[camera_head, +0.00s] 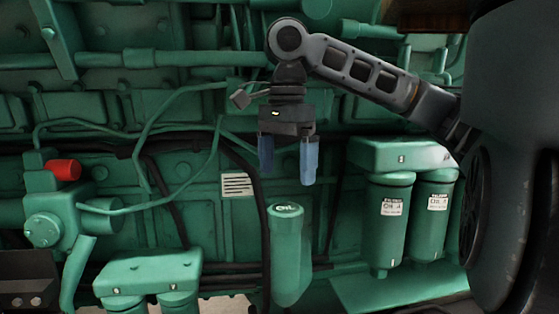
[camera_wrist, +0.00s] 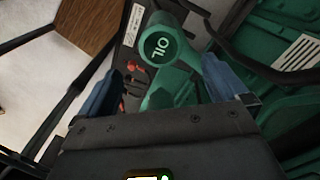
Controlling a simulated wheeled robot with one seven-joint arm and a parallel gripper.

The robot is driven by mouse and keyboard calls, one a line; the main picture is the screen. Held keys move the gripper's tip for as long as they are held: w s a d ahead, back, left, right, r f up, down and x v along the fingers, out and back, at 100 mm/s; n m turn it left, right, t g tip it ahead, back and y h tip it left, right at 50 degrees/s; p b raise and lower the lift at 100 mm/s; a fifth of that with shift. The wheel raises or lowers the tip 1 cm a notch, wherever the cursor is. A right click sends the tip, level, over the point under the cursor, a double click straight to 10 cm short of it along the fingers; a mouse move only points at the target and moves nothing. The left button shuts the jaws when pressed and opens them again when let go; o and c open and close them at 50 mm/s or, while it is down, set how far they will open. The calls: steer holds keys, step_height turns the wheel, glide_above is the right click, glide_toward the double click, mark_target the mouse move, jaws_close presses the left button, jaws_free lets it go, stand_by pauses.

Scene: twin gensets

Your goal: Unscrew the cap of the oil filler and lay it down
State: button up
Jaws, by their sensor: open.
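The oil filler is a green upright tube (camera_head: 290,262) in the middle of the head view. Its green cap (camera_head: 286,210) sits on top and is marked OIL. In the wrist view the cap (camera_wrist: 162,46) shows beyond the fingers, at upper centre. My gripper (camera_head: 288,172) points down above the cap, with its two blue fingers apart. Nothing is between the fingers, and there is a gap between the fingertips and the cap. In the wrist view my gripper (camera_wrist: 172,92) has one finger on each side of the picture, below the cap.
Two green filter canisters (camera_head: 388,222) with white labels stand to the right. A red part (camera_head: 63,169) and green pipework are at the left. A green box (camera_head: 148,272) is at lower left. Black hoses run beside the filler. A white plate (camera_head: 238,185) is behind it.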

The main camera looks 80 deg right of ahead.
mark_target(285, 208)
step_height(285, 208, down, 7)
steer(key=shift+f, duration=0.15)
stand_by(0.4)
steer(key=c, duration=1.1)
steer(key=shift+r+n+p, duration=0.2)
steer(key=shift+n+p, duration=0.6)
steer(key=shift+n, duration=0.3)
steer(key=shift+c, duration=0.3)
steer(key=shift+n, duration=1.2)
steer(key=shift+p, duration=0.3)
steer(key=shift+n, duration=1.1)
steer(key=shift+n+p, duration=0.4)
steer(key=shift+n, duration=0.8)
